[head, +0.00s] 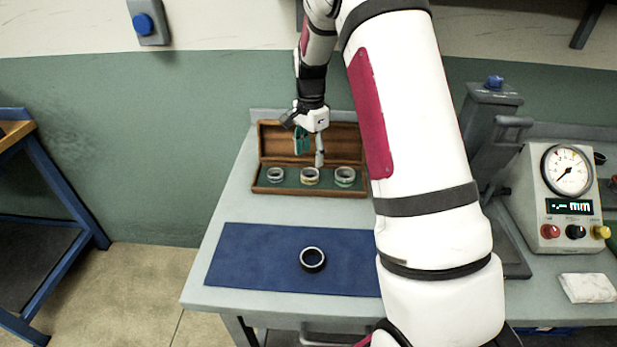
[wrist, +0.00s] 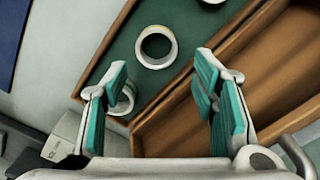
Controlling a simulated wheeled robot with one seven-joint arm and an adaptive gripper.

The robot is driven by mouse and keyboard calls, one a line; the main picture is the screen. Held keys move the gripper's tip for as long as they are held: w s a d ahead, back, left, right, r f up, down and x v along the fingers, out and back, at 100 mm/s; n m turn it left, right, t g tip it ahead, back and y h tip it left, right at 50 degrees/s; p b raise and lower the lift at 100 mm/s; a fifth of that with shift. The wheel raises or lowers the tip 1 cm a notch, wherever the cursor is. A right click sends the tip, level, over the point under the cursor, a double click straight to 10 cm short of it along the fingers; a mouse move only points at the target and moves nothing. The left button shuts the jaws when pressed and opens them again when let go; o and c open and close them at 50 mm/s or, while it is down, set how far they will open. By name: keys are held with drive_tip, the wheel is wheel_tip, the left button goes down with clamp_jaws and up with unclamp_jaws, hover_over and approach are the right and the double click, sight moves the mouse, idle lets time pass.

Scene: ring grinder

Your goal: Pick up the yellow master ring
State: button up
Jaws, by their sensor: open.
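The yellow master ring (head: 310,176) is the middle of three rings in an open wooden case, with a faint yellow band. In the wrist view the pale ring with a yellowish rim (wrist: 139,47) stands on the green lining, beyond my fingertips. My gripper (head: 310,149) is above the case, its fingers apart and nothing between them. In the wrist view my gripper (wrist: 161,72) shows two teal-padded fingers, with the ring ahead of the gap and not touched. Another ring (wrist: 124,104) is partly hidden behind the left finger.
The wooden case (head: 262,190) also holds a left ring (head: 275,175) and a greenish right ring (head: 344,177); its lid stands open behind. A dark ring (head: 313,259) lies on the blue mat (head: 245,262). A gauge box (head: 553,180) and grey stand (head: 480,125) are at right.

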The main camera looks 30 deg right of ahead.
sight(310, 171)
drive_tip(key=shift+s+a+f+b, duration=0.15)
drive_tip(key=shift+f+b, duration=0.1)
drive_tip(key=shift+f, duration=1.3)
drive_tip(key=shift+s+a+f+b, duration=0.1)
drive_tip(key=shift+f+b, duration=0.1)
drive_tip(key=shift+f, duration=1.35)
drive_tip(key=c, duration=1)
